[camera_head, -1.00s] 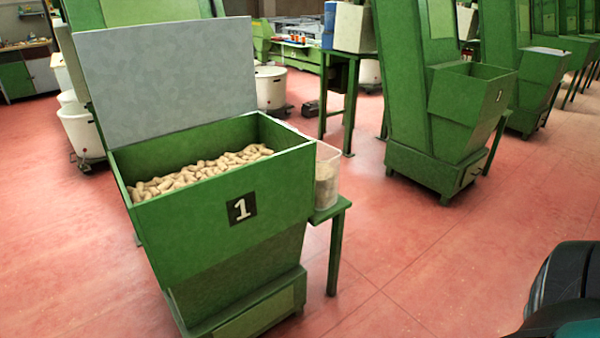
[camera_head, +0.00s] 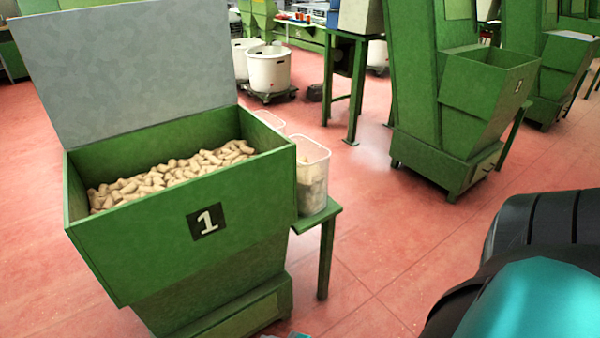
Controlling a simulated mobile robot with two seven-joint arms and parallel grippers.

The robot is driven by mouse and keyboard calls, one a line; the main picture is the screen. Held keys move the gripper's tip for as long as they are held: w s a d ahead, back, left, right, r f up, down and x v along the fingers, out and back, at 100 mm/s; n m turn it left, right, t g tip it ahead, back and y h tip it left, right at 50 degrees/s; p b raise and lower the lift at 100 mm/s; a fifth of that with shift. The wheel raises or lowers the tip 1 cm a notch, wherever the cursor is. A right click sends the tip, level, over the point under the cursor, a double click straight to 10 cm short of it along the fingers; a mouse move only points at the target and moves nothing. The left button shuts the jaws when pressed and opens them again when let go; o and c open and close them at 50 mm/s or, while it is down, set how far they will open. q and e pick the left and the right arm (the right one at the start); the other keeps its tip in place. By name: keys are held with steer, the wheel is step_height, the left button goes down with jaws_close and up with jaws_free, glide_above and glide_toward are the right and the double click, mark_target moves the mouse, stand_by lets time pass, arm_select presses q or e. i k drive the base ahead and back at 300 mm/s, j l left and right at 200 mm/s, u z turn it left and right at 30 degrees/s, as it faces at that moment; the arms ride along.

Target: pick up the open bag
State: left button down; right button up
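No open bag shows in the head view. A green hopper bin (camera_head: 215,262) marked with a 1 stands at the left, its grey lid panel raised behind it. Many loose cork stoppers (camera_head: 165,178) lie inside the bin. Part of my own arm, black and teal, shows at the lower right. Neither gripper is in view.
A clear plastic container (camera_head: 312,180) stands on a small green side table (camera_head: 327,216) beside the bin. Another green machine (camera_head: 455,110) stands to the right. White tubs (camera_head: 268,70) on wheeled bases are behind. Red floor is open between the machines.

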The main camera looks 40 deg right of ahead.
mark_target(312, 158)
steer(key=i+l, duration=0.1)
steer(key=l, duration=0.8)
steer(key=i+l+u, duration=0.15)
steer(key=l, duration=0.75)
steer(key=k, duration=0.05)
